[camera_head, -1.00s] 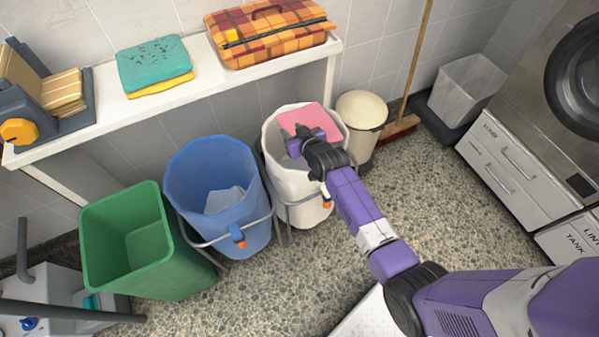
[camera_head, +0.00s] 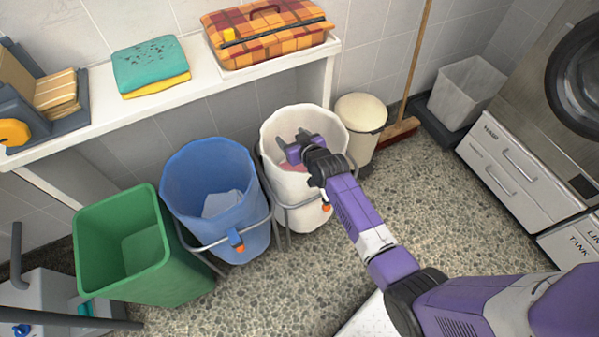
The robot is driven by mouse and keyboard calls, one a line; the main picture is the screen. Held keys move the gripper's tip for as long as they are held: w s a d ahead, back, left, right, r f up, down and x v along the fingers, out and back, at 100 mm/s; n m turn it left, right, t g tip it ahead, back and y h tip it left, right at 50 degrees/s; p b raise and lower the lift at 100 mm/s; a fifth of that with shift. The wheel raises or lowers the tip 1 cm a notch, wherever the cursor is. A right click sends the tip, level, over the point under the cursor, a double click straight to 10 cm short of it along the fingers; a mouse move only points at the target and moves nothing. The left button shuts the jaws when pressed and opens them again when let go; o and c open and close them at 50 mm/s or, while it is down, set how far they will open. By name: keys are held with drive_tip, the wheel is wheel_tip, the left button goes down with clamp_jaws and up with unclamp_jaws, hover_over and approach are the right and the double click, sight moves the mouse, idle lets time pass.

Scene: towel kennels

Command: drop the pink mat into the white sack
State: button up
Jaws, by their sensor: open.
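The white sack (camera_head: 282,190) hangs open in a metal frame on the floor, near the middle of the view. The pink mat (camera_head: 300,184) lies down inside the sack, and only small parts of it show past my gripper and the sack's rim. My gripper (camera_head: 294,142) is over the sack's mouth, with its fingers apart and nothing between them. It is apart from the mat.
A blue sack (camera_head: 183,190) with a pale cloth in it and a green bin (camera_head: 120,245) stand to the left. A cream lidded bin (camera_head: 361,115) stands close on the right. A white shelf (camera_head: 110,108) with folded cloths and a plaid case (camera_head: 265,35) runs behind.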

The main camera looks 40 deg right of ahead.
drive_tip(key=p+v, duration=0.1)
drive_tip(key=v, duration=0.6)
drive_tip(key=shift+s+a+r, duration=0.1)
drive_tip(key=shift+s+r, duration=0.05)
drive_tip(key=shift+s, duration=0.15)
